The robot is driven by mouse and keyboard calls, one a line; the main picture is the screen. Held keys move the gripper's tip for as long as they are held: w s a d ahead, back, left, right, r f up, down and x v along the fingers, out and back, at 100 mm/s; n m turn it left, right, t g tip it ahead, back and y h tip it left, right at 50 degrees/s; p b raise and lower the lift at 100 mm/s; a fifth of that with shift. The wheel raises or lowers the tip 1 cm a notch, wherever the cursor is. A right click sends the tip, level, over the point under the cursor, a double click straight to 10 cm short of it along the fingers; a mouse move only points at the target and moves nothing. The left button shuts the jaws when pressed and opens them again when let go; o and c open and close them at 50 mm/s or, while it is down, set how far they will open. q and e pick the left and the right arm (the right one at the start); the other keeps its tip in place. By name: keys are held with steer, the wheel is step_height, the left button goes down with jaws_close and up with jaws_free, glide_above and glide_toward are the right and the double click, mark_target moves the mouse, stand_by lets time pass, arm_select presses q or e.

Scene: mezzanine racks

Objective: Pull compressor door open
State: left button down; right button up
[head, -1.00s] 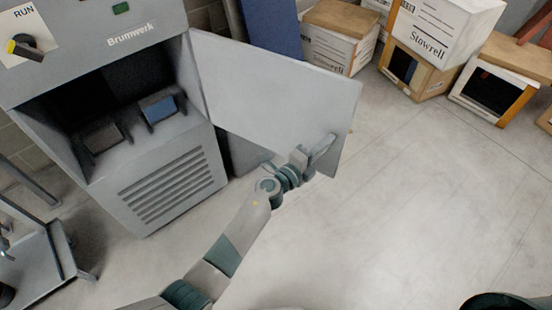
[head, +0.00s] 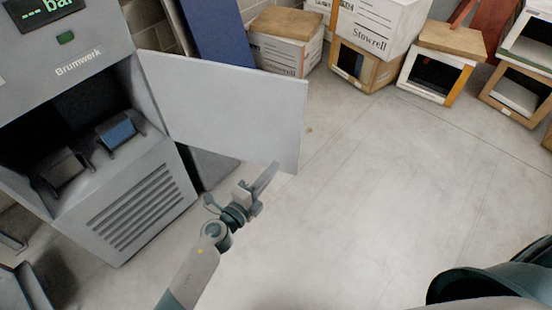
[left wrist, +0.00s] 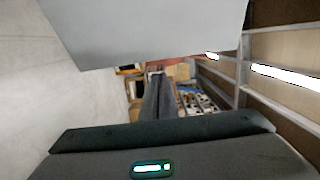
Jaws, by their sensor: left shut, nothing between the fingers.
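The grey Brumwerk compressor (head: 135,200) stands at the left of the head view. Its flat pale grey door (head: 235,110) stands wide open, swung out to the right from the opening. I see no handle on the door face in view. My left gripper (head: 266,178) is shut and empty, with its fingers by the door's lower edge near the outer corner. In the left wrist view the shut fingers (left wrist: 158,98) point forward under the door (left wrist: 150,28), with no clear contact. My right gripper is not in view.
Stowrell cartons (head: 375,20) and open-fronted boxes (head: 440,65) stand along the back and right. A blue panel (head: 218,35) stands behind the door. The concrete floor (head: 370,180) right of the door is clear. Metal railing (left wrist: 245,65) shows in the left wrist view.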

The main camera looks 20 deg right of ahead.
arm_select(q)
steer(key=shift+s+a, duration=0.5)
steer(key=shift+s, duration=0.25)
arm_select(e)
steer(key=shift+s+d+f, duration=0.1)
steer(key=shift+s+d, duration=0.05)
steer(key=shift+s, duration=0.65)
arm_select(q)
steer(key=shift+f, duration=0.1)
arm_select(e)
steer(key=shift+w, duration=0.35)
